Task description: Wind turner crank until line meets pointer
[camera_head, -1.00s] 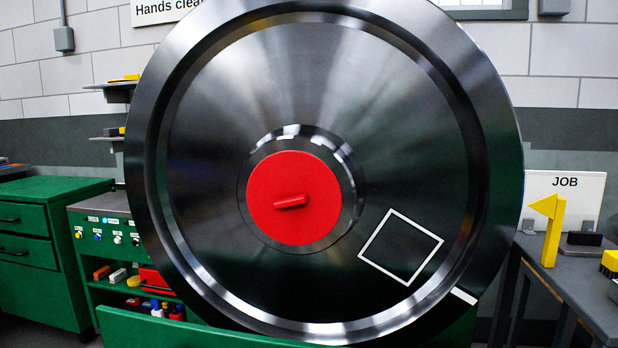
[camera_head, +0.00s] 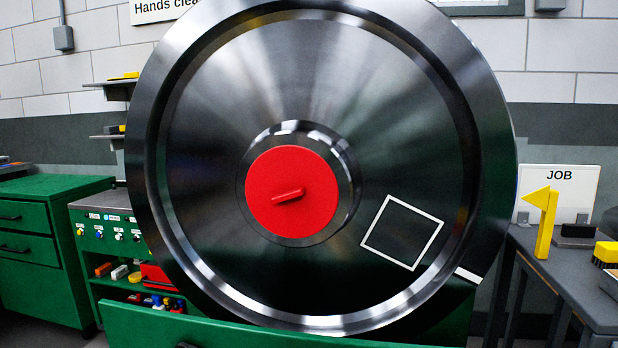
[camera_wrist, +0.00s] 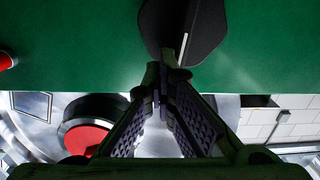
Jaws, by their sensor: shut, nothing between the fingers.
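The big dark steel wheel (camera_head: 320,90) fills the middle of the head view, with a red hub (camera_head: 310,195) at its centre. A white line (camera_head: 467,275) is on its rim at lower right. The yellow pointer (camera_head: 546,222) stands at the right, its tip pointing left at the wheel, above and apart from the line. My gripper (camera_wrist: 166,74) shows only in the wrist view, shut and empty. Its fingertips overlap a dark rounded part (camera_wrist: 190,30) with a pale strip; I cannot tell whether they touch, nor whether this is the crank.
A green panel (camera_head: 230,325) runs below the wheel, and a green surface (camera_wrist: 70,40) spans the top of the wrist view. A grey bench (camera_head: 580,275) with a JOB sign (camera_head: 560,185) is at right. A green drawer cabinet (camera_head: 50,260) stands left.

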